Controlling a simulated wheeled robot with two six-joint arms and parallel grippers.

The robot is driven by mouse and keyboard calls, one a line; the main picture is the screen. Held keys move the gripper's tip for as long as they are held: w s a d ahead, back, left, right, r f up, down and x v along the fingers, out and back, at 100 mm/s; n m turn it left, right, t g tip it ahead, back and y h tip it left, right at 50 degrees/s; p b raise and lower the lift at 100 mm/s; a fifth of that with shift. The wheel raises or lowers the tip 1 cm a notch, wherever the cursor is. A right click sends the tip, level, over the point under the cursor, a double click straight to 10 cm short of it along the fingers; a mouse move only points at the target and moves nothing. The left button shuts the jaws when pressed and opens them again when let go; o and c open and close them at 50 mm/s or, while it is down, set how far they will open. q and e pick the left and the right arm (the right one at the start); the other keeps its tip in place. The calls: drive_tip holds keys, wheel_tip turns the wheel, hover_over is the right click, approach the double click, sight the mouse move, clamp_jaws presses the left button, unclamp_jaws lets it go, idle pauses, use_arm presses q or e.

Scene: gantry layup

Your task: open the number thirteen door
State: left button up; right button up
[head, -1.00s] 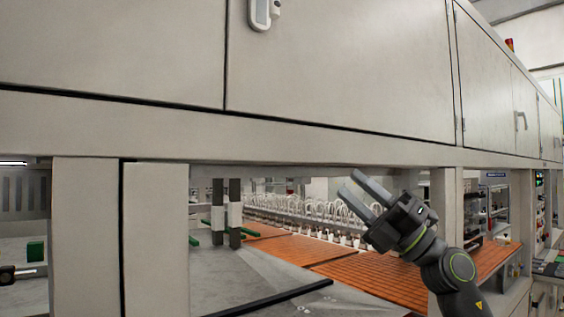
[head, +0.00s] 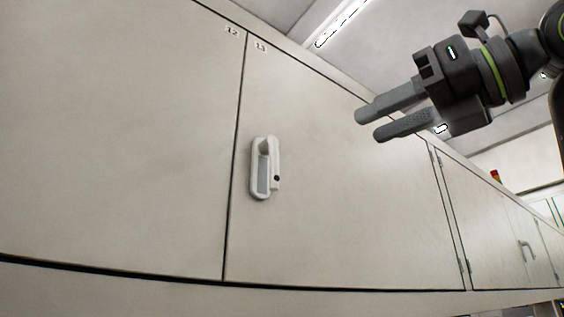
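The number thirteen door (head: 340,200) is a flat, pale grey panel, closed, with a small "13" label at its top left corner. Its white handle (head: 264,168) is an upright oval plate with a lever, near the door's left edge. Hinges show on its right edge. My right gripper (head: 368,126) is at the upper right, in front of the door's upper right part. Its two fingers are apart with nothing between them. It is well to the right of and above the handle, not touching it. My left gripper is not in view.
The number twelve door (head: 120,140) adjoins on the left, closed, with no handle in view. More cabinet doors (head: 500,240) continue to the right, one with a grey handle (head: 527,250). A ceiling light (head: 342,22) is above. The space before door thirteen's handle is clear.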

sight(277, 167)
drive_tip(key=p+x, duration=0.7)
drive_tip(key=x, duration=1)
drive_tip(key=shift+w, duration=0.3)
drive_tip(key=shift+c, duration=0.5)
clamp_jaws()
